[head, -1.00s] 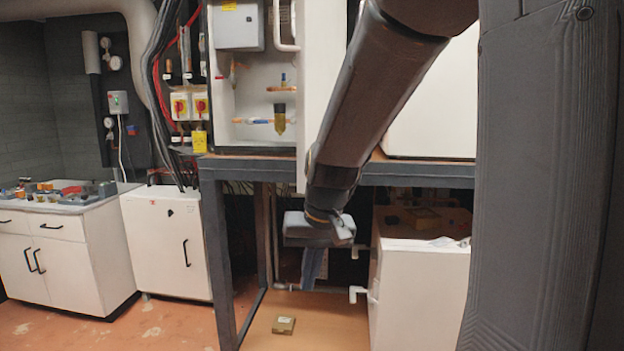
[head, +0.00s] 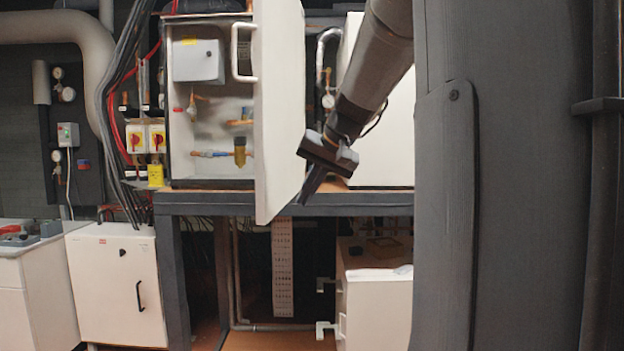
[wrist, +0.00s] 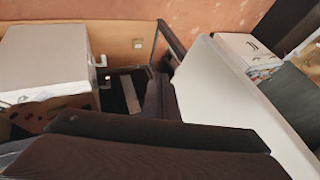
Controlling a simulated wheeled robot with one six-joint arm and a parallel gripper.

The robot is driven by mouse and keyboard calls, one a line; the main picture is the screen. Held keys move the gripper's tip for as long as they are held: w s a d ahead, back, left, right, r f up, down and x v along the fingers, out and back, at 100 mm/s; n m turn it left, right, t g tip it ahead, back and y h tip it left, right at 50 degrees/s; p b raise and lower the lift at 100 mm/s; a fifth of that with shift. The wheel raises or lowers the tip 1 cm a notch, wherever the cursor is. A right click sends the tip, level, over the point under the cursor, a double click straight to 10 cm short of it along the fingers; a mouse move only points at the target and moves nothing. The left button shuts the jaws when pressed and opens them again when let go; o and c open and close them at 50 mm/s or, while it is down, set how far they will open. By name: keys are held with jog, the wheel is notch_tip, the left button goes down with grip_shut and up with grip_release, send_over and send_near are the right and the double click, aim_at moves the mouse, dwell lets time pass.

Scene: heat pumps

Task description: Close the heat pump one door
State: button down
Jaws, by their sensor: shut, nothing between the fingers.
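The heat pump one cabinet (head: 207,185) stands on the workbench with pipes and a grey box visible inside. Its white door (head: 279,110) stands open, swung out towards me, with a white handle (head: 236,52) on its left-hand side. My gripper (head: 305,200) is shut and empty, pointing down just right of the door's lower right part. I cannot tell whether it touches the door. In the wrist view, my gripper (wrist: 160,98) shows dark, with a long pale panel (wrist: 235,100), which looks like the door, close on its right.
The workbench edge (head: 225,203) runs below the cabinet. A second white cabinet (head: 385,130) stands right of the door, partly behind my arm. A white unit (head: 375,310) is under the bench, and a white floor cabinet (head: 115,285) stands left.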

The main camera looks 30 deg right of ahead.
jog(key=w+a+f+p, duration=0.2)
jog(key=w+a, duration=0.1)
jog(key=w, duration=0.1)
jog(key=shift+w+a+f, duration=0.2)
jog(key=shift+w+f, duration=0.05)
jog(key=shift+f, duration=0.05)
